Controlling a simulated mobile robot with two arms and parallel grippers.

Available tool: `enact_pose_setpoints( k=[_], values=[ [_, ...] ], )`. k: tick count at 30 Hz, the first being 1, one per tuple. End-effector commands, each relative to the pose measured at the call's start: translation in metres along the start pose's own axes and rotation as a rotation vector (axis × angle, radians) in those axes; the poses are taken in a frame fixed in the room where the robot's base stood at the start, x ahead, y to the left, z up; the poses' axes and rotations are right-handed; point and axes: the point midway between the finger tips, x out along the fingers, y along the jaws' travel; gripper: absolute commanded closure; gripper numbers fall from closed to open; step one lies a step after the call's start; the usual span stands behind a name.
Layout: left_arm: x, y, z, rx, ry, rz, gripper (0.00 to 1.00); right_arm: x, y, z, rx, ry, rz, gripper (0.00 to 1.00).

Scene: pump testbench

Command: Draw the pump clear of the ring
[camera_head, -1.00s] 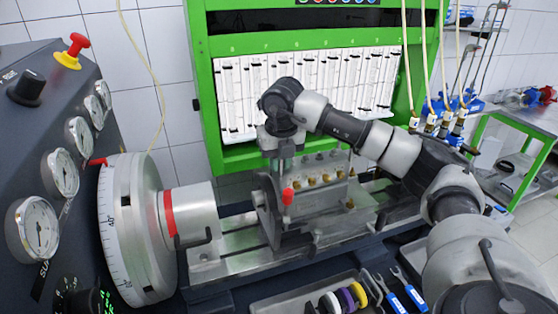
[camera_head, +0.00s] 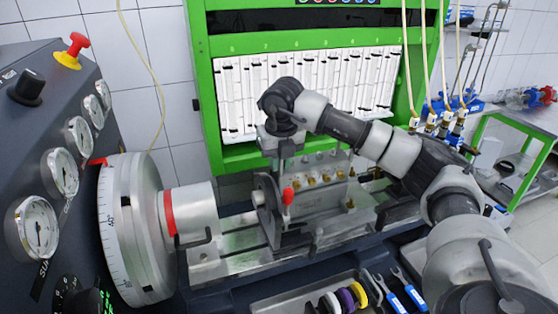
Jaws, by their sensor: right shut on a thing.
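The pump (camera_head: 322,195) is a grey metal block with a row of brass fittings on top and a small red part at its left end. It lies on the bench bed. The ring (camera_head: 267,208) is the dark upright rounded bracket at the pump's left end. The pump's end sits close against it, and I cannot tell whether it is still inside. My right gripper (camera_head: 282,166) points down from above, shut on the pump near that left end. Its fingertips are partly hidden. My left gripper is out of view.
A graduated flywheel (camera_head: 128,228) with a red-banded hub (camera_head: 190,212) stands left of the ring. A gauge panel (camera_head: 55,150) is at far left. The green cabinet (camera_head: 203,85) rises behind. A tray (camera_head: 262,307) with coloured rings and blue-handled wrenches (camera_head: 390,298) lies in front.

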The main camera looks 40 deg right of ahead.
Motion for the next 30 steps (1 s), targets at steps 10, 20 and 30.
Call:
enact_pose_setpoints(
  k=[10, 20, 30],
  values=[
    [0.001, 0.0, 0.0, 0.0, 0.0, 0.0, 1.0, -0.002, -0.007, 0.001, 0.003, -0.005, 0.001, 1.0],
    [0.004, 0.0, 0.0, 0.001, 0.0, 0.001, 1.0, -0.001, -0.02, 0.001, 0.003, -0.004, 0.0, 1.0],
    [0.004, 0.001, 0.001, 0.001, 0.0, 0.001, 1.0, -0.002, -0.024, 0.001, 0.003, -0.004, 0.0, 1.0]
  ],
)
